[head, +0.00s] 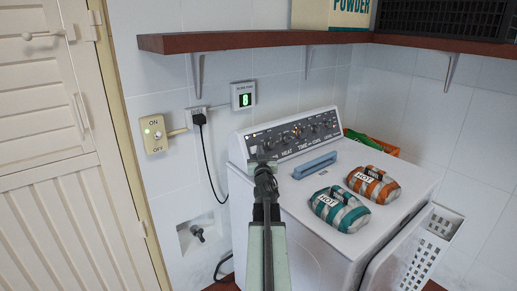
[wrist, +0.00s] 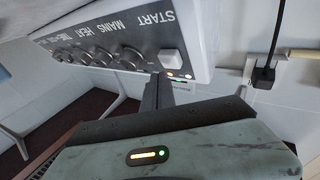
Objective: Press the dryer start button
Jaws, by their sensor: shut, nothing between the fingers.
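The white dryer (head: 315,225) stands against the tiled wall, with a dark control panel (head: 300,135) of knobs along its back. In the wrist view the panel appears upside down, and the pale square start button (wrist: 172,60) sits at its end under the word START, with small lit lamps beside it.
Teal (head: 338,209) and orange (head: 374,184) striped bundles marked HOT and a blue bar (head: 314,165) lie on the dryer top. A wooden shelf (head: 250,41) runs above.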

